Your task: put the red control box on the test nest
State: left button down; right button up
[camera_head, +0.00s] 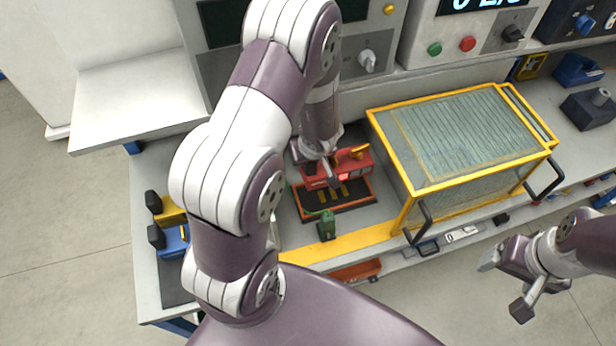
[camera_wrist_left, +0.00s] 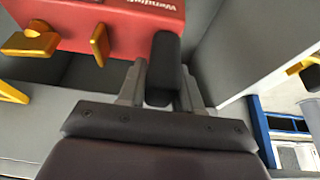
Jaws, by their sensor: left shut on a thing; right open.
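The red control box (camera_head: 357,167) is at the rear of the test nest (camera_head: 342,208), a dark tray with an orange-red rim and yellow marks. I cannot tell whether the box rests on the nest or hangs just above it. My left gripper (camera_head: 330,178) is shut on the box from above and hides part of it. In the left wrist view the red box (camera_wrist_left: 125,30) shows white lettering and yellow levers; a dark part sits between the fingers (camera_wrist_left: 162,85). My right gripper (camera_head: 504,287) is open and empty, off the bench's front edge at the right.
A yellow-framed cage with clear panels (camera_head: 465,140) stands right of the nest. Yellow and blue black-knobbed items (camera_head: 172,240) lie at the left. Control panels line the back.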

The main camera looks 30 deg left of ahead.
aim_at(312, 176)
pick_arm(q)
jog(key=b+x, duration=0.2)
jog(key=x, duration=0.1)
jog(key=d+b+x, duration=0.1)
jog(key=x, duration=0.1)
jog(key=shift+s+f, duration=0.3)
jog(key=shift+f, duration=0.1)
jog(key=shift+s+d+r, duration=0.1)
jog(key=shift+s+r, duration=0.15)
jog(key=shift+r, duration=0.1)
jog(key=shift+p, duration=0.35)
notch_tip(312, 176, down, 7)
jog(key=b, duration=0.5)
jog(key=shift+r, duration=0.1)
pick_arm(e)
notch_tip(312, 176, down, 10)
jog(key=shift+w+a, duration=0.15)
jog(key=shift+w, duration=0.1)
jog(key=shift+r, duration=0.1)
pick_arm(q)
jog(key=c, duration=0.7)
grip_release()
jog(key=p+v, duration=0.6)
jog(key=v, duration=0.6)
jog(key=shift+s+d+r, duration=0.1)
jog(key=shift+d+r, duration=0.05)
jog(key=shift+r, duration=0.2)
pick_arm(e)
notch_tip(312, 176, up, 6)
jog(key=shift+r, duration=0.25)
